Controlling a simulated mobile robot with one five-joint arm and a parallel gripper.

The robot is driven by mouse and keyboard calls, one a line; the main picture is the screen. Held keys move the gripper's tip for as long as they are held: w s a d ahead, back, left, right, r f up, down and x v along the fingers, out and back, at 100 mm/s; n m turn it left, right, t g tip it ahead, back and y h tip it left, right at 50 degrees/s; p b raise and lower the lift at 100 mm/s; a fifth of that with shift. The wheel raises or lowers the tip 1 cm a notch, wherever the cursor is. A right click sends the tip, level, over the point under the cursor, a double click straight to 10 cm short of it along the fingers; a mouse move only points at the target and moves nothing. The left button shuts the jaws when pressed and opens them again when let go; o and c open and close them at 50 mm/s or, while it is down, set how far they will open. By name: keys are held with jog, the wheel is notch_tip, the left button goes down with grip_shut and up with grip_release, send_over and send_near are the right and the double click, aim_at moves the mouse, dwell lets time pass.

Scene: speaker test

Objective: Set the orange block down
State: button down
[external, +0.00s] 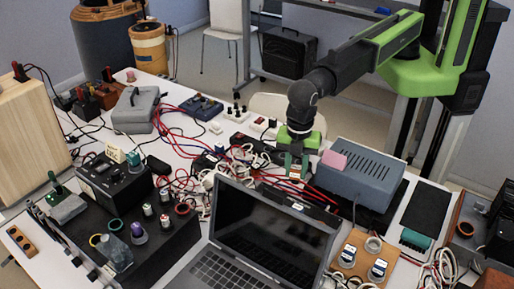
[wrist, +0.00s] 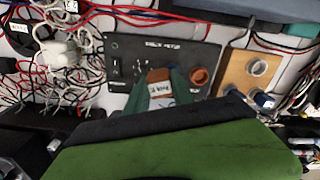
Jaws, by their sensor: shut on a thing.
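The orange block (wrist: 158,75), with a white label on its near face, is between the two green fingers of my gripper (wrist: 159,92) in the wrist view. The fingers are shut on it. In the external view my gripper (external: 296,166) points down over the cluttered table, behind the laptop and left of the grey-blue box. The block is small there and hard to make out between the fingers. In the wrist view a black panel (wrist: 190,50) lies beyond and below the block. I cannot tell whether the block touches anything beneath it.
An open laptop (external: 272,222) stands in front of my gripper. The grey-blue box (external: 362,172), with a pink pad (external: 333,159) on top, is close on the right. Red and white cables (external: 245,155) crowd the left. A wooden board with round fittings (wrist: 251,75) lies right of the panel.

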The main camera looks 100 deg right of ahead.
jog(key=w+d+f+b, duration=0.2)
jog(key=w+d, duration=0.9)
jog(key=w+d+f+b, duration=0.1)
jog(key=w+d+f, duration=0.1)
jog(key=w+d, duration=0.85)
jog(key=w+d+f+m+b, duration=0.1)
jog(key=w+d+m, duration=0.15)
jog(key=d, duration=1.05)
jog(key=w+d+f+m+b, duration=0.1)
jog(key=w+d+b, duration=0.15)
jog(key=d, duration=1.05)
jog(key=w+a+f+b, duration=0.1)
jog(key=a+f+b, duration=0.1)
jog(key=a, duration=0.1)
jog(key=w+a+f+b, duration=0.2)
jog(key=a, duration=0.1)
jog(key=w+a+f+b, duration=0.2)
jog(key=a, duration=0.1)
jog(key=shift+a+f, duration=0.3)
jog(key=shift+f, duration=0.1)
jog(key=shift+w+a+f, duration=0.1)
jog(key=shift+a, duration=0.35)
notch_tip(320, 180, down, 4)
jog(key=b, duration=0.4)
jog(key=shift+f+b, duration=0.2)
jog(key=shift+b, duration=0.15)
jog(key=c, duration=1.1)
grip_release()
jog(key=shift+r, duration=0.1)
